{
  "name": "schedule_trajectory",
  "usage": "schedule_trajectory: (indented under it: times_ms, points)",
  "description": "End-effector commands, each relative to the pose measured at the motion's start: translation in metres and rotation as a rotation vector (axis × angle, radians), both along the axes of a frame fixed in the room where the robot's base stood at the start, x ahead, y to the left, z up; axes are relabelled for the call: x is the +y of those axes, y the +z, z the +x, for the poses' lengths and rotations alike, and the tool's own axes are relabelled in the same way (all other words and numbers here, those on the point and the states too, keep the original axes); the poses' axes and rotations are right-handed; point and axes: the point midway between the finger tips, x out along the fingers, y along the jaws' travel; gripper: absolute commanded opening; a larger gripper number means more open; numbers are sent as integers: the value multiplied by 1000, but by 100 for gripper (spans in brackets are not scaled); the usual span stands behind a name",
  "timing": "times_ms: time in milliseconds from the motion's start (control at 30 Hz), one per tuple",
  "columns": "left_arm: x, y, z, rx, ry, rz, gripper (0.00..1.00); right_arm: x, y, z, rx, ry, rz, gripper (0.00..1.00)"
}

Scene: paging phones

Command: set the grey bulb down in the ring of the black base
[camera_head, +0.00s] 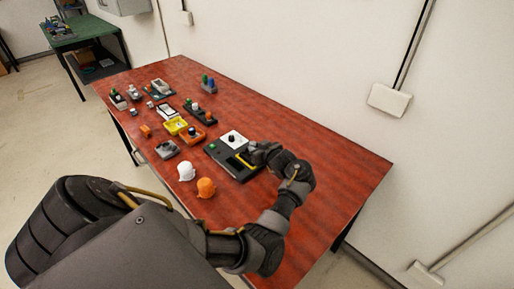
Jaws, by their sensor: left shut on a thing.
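My left gripper (257,153) is over the right end of the base, close to the yellow piece. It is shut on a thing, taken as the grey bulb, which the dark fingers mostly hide. I cannot tell whether it touches the base. The ring is not clearly seen. My right gripper is not in view.
A white bulb-like piece (187,171) and an orange one (206,187) stand at the front edge. A grey device (167,149), a yellow tray (175,126) and several small devices lie to the left. The red table (330,165) is clear to the right.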

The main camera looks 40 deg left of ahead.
Motion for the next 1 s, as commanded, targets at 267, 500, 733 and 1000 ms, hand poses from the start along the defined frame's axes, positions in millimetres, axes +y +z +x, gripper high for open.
schedule_trajectory:
  times_ms: [267, 500, 733, 1000]
  points:
    - [0, 0, 0, 0, 0, 1, 5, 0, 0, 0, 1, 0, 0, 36]
    - [0, -2, 0, 0, 0, 0, 5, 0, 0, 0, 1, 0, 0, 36]
    - [0, -4, 0, -2, 0, 2, 5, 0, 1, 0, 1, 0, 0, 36]
    - [0, -4, 0, -1, 0, 1, 39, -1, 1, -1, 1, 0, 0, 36]
